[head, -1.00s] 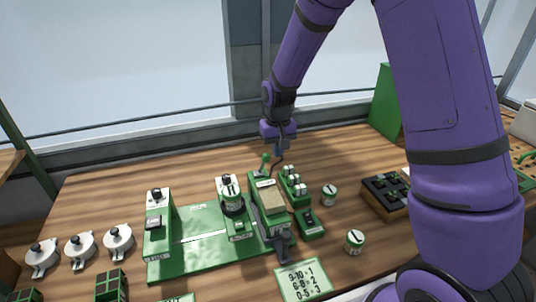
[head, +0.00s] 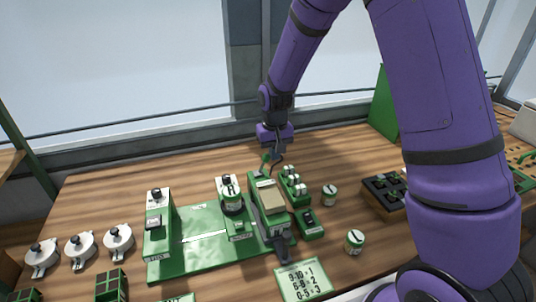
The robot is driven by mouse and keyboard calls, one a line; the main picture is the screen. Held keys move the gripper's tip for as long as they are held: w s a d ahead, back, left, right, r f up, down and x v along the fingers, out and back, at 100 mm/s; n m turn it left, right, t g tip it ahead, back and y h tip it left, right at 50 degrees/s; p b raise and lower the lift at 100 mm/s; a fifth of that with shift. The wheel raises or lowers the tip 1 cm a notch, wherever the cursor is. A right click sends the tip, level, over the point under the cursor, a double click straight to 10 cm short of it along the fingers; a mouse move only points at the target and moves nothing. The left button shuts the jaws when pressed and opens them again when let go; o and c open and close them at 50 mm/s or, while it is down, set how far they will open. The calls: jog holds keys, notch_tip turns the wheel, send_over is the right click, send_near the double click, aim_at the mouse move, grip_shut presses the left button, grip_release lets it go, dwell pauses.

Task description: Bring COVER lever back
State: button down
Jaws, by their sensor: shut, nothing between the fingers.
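The green seeder machine (head: 195,260) stands on the wooden table. A small green lever (head: 265,163) rises from the back of its right-hand unit (head: 254,187), just under my gripper. I cannot read a COVER label on it at this size. My gripper (head: 278,152) hangs behind that unit, pointing down, with its fingers shut and empty. Its fingertips are close to the lever, slightly to its right; I cannot tell whether they touch it. A dark cable-like curve beside the fingers partly hides the gap.
A block of white-topped switches (head: 293,184) stands right of the unit. Two small cans (head: 329,195) (head: 354,242) and a dark compartment tray (head: 383,195) lie farther right. A number card (head: 303,281) is in front. White lidded pots (head: 80,248) stand at left. The table behind the machine is clear.

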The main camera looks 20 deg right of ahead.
aim_at(260, 169)
jog(key=shift+s+a, duration=0.1)
jog(key=shift+a, duration=0.95)
jog(key=shift+s+a+f, duration=0.1)
jog(key=shift+a, duration=0.05)
jog(key=shift+s+a, duration=0.1)
jog(key=shift+a, duration=0.85)
jog(key=shift+a+f, duration=0.1)
jog(key=shift+a, duration=0.1)
jog(key=shift+w, duration=0.2)
jog(key=shift+d+r, duration=0.15)
jog(key=shift+r, duration=0.35)
jog(key=shift+w+d+r, duration=0.1)
jog(key=shift+d+r, duration=0.1)
jog(key=shift+r, duration=0.7)
jog(key=shift+s+d+r, duration=0.1)
jog(key=shift+d+r, duration=0.1)
jog(key=shift+r, duration=0.7)
jog(key=shift+w+d+r, duration=0.1)
jog(key=shift+d+r, duration=0.1)
jog(key=shift+r, duration=0.7)
